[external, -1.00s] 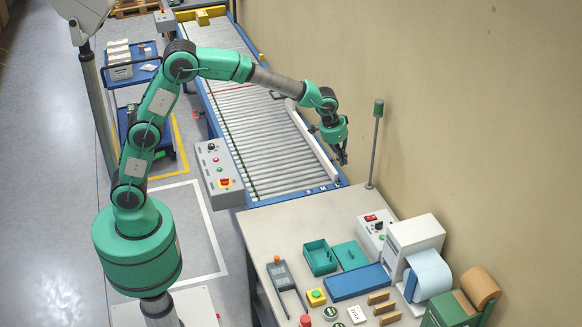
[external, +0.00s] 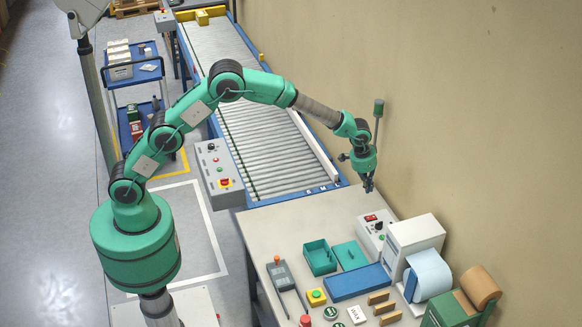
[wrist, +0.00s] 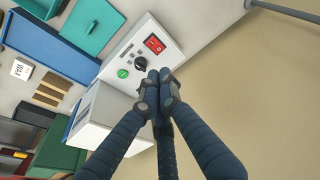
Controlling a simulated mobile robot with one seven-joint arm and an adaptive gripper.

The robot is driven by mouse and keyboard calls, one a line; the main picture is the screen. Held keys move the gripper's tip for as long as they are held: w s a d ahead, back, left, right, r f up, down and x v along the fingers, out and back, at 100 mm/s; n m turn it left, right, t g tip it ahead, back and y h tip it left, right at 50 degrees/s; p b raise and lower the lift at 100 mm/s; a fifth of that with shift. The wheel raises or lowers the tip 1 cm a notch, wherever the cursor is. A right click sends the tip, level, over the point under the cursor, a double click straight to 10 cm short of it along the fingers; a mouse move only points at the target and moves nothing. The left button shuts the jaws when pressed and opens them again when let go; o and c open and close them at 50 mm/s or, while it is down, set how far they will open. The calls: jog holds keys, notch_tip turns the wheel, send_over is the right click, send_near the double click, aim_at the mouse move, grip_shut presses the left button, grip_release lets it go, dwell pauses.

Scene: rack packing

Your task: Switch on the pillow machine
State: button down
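The white pillow machine (external: 413,238) stands at the right of the table with a pale blue film roll (external: 428,275). A light control box (external: 367,234) stands against its back left side. In the wrist view the box (wrist: 152,27) carries a red rocker switch (wrist: 154,44), a black knob (wrist: 140,63) and a green button (wrist: 123,74). My gripper (external: 368,188) hangs above the table's back edge, above and behind the box, touching nothing. In the wrist view its fingers (wrist: 158,78) are together and empty, overlapping the box's edge near the knob. The switch's position is unclear.
A teal bin (external: 320,258), its teal lid (external: 350,254) and a blue case (external: 357,282) lie left of the machine. A green-capped pole (external: 377,135) rises behind my gripper near the wall. The roller conveyor (external: 263,150) ends at the table's back edge.

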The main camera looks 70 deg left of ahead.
jog(key=shift+f, duration=0.1)
dwell(0.3)
jog(key=p, duration=0.1)
send_over(369, 217)
notch_tip(369, 217, down, 12)
jog(key=shift+s+a, duration=0.1)
jog(key=shift+s, duration=0.05)
jog(key=shift+s+f, duration=0.1)
jog(key=shift+f, duration=0.7)
jog(key=shift+f, duration=0.1)
jog(key=shift+s+f+b, duration=0.15)
jog(key=shift+f+b, duration=0.25)
jog(key=shift+b, duration=0.25)
jog(key=shift+r, duration=0.15)
jog(key=shift+w, duration=0.2)
jog(key=shift+w+r, duration=0.15)
jog(key=shift+w, duration=0.4)
jog(key=shift+r, duration=0.15)
